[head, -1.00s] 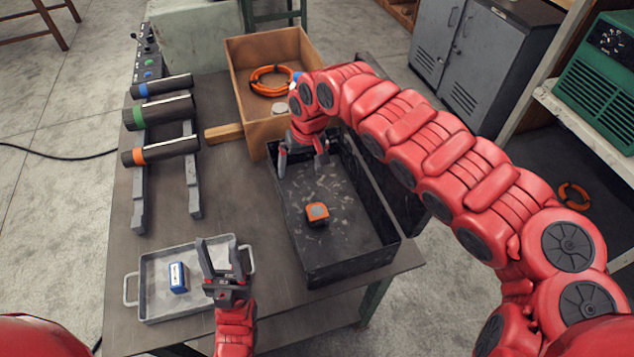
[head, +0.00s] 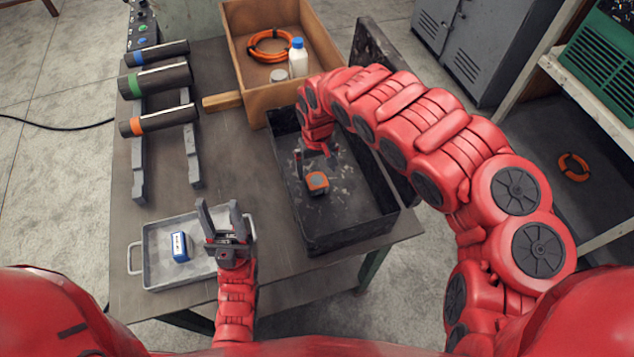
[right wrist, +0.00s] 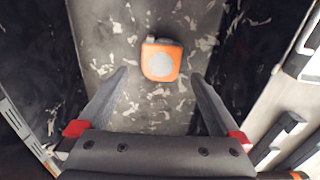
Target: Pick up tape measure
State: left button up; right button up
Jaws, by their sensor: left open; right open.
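The tape measure (head: 317,183) is orange and dark with a grey round face. It lies on the floor of the black bin (head: 348,238). My right gripper (head: 316,162) is inside the bin, just behind the tape measure in the head view. In the right wrist view its open fingers (right wrist: 163,85) point toward the tape measure (right wrist: 162,61), which lies a little beyond the tips, between their lines. Nothing is held. My left gripper (head: 224,212) is open and empty above the right part of the grey metal tray (head: 160,278).
A blue and white box (head: 180,247) lies in the tray. Several dark pipes with coloured bands (head: 160,120) rest on grey supports at the left. A wooden box (head: 245,88) behind the bin holds an orange coil (head: 270,45) and a white bottle (head: 298,60). The bin's walls surround my right gripper.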

aim_at(317, 180)
jog(key=shift+f, duration=0.35)
jog(key=f, duration=0.1)
jog(key=f+p, duration=0.2)
jog(key=shift+s+a+f, duration=0.15)
jog(key=shift+s+f, duration=0.1)
jog(key=shift+f, duration=0.8)
jog(key=c, duration=1.6)
